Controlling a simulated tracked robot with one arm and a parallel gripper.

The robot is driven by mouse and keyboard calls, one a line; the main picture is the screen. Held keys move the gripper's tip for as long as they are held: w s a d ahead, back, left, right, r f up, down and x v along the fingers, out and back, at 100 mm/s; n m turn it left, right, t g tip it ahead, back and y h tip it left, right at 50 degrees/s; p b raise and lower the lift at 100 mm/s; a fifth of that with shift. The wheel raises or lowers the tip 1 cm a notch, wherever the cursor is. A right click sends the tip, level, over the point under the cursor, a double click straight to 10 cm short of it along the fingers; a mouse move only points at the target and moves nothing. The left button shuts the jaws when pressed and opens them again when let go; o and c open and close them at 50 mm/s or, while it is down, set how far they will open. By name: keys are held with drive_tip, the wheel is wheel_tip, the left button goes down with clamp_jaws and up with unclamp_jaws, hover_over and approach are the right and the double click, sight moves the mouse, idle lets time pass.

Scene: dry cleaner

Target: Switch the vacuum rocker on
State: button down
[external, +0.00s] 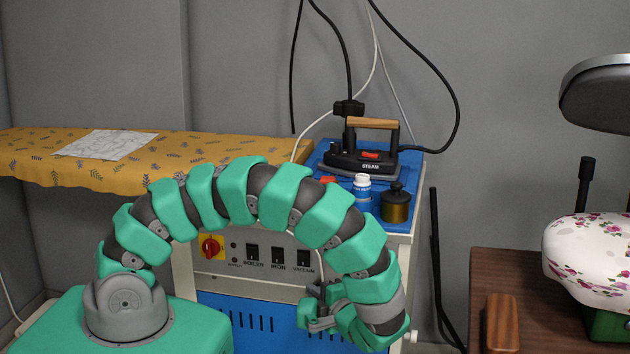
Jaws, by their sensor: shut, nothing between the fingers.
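The vacuum rocker (304,258) is the rightmost of three black rocker switches on the pale front panel of the ironing station, above the label VACUUM. The boiler rocker (252,252) and the iron rocker (278,253) sit to its left. Which way the vacuum rocker is tipped is too small to tell. My gripper (312,312) is shut and empty, low in front of the panel, below the vacuum rocker. My arm arches over from the left and hides the panel's upper right. Whether the fingertips touch the panel cannot be told.
A red and yellow main switch (211,247) is at the panel's left. A yellow ironing board (210,150) extends left. A brown table (500,265) stands right.

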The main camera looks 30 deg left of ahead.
drive_tip(key=v, duration=0.3)
drive_tip(key=f+v, duration=0.1)
drive_tip(key=shift+s+d+p, duration=0.3)
drive_tip(key=shift+r, duration=0.1)
